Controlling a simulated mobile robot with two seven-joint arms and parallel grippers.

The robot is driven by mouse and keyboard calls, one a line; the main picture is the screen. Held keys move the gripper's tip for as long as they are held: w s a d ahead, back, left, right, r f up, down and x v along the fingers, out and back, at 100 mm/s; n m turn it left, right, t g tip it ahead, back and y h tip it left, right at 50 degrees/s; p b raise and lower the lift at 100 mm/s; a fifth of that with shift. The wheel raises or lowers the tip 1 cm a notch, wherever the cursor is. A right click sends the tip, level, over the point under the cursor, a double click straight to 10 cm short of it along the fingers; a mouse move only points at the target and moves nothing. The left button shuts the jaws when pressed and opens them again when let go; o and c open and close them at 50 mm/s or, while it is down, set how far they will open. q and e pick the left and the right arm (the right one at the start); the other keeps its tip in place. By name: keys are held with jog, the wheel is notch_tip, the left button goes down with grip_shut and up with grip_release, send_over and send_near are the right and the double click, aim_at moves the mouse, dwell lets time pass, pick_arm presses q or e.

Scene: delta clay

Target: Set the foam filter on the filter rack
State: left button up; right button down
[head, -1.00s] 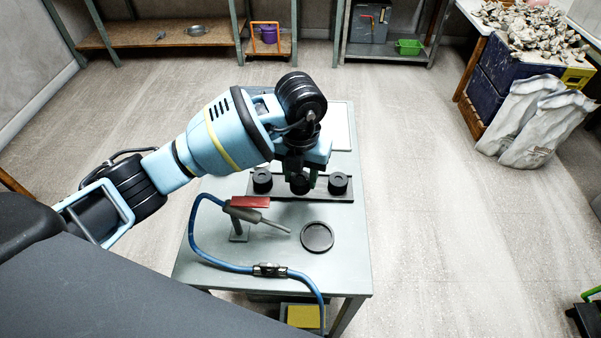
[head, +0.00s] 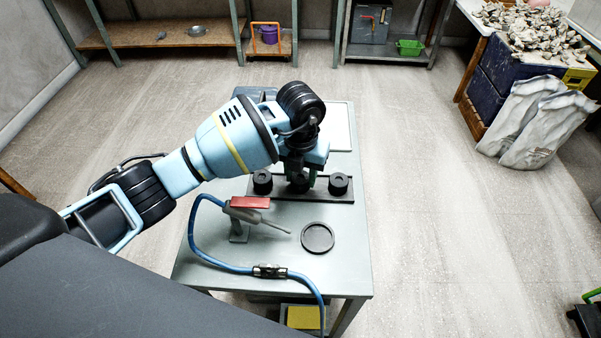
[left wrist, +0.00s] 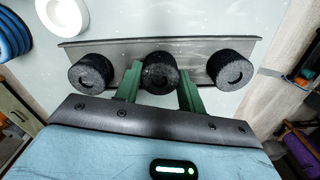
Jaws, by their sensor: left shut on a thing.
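The filter rack (head: 325,195) is a long dark plate on the grey table, with a black foam cylinder near each end, the left one (head: 262,182) and the right one (head: 338,183). My left gripper (head: 299,176) is shut on a third black foam cylinder, the foam filter (head: 299,184), at the middle of the rack between the other two. In the left wrist view its two green fingers flank the foam filter (left wrist: 159,70), over the rack (left wrist: 205,60). I cannot tell whether its underside touches the plate. My right gripper is not in view.
A red-topped tool with a thin nozzle (head: 249,208) and blue hose (head: 225,262) stands at the table's front left. A black round dish (head: 317,237) lies in front of the rack. The table's front right is clear. A white ring (left wrist: 62,14) shows in the left wrist view.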

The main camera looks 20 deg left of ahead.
aim_at(300, 177)
pick_arm(q)
jog(key=shift+f, duration=0.1)
jog(key=o, duration=0.9)
jog(key=shift+o, duration=0.2)
notch_tip(300, 177, up, 12)
jog(key=shift+p, duration=0.3)
